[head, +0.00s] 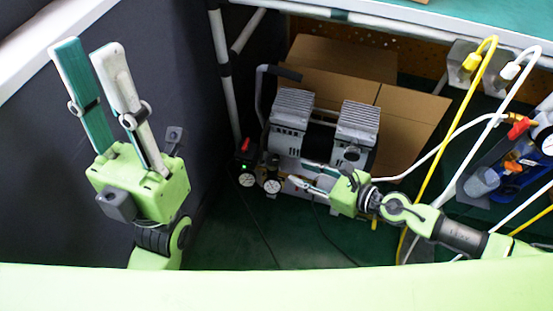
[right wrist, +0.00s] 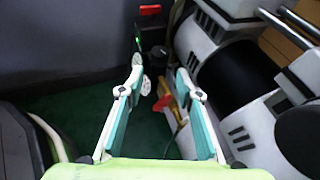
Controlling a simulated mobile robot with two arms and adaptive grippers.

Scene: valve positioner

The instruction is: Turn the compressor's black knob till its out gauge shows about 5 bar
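The grey and black compressor (head: 322,137) stands on the floor under the bench. Two round gauges, a left one (head: 247,180) and a right one (head: 272,186), sit at its left end; their needles are too small to read. In the right wrist view a dark round knob (right wrist: 158,52) shows beyond the fingertips, with a white gauge (right wrist: 146,86) below it. My right gripper (right wrist: 160,72) is open and empty, pointing at the knob from a short distance; it also shows in the head view (head: 302,176) in front of the compressor. My left gripper (head: 90,52) is open, empty and raised at the far left.
A red switch (right wrist: 150,10) and a green light are beside the knob. Cardboard boxes (head: 413,122) stand behind the compressor. Yellow (head: 440,150) and white cables hang on the right, near my right arm. A blue tool (head: 512,180) lies at far right. A dark wall (head: 50,160) bounds the left.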

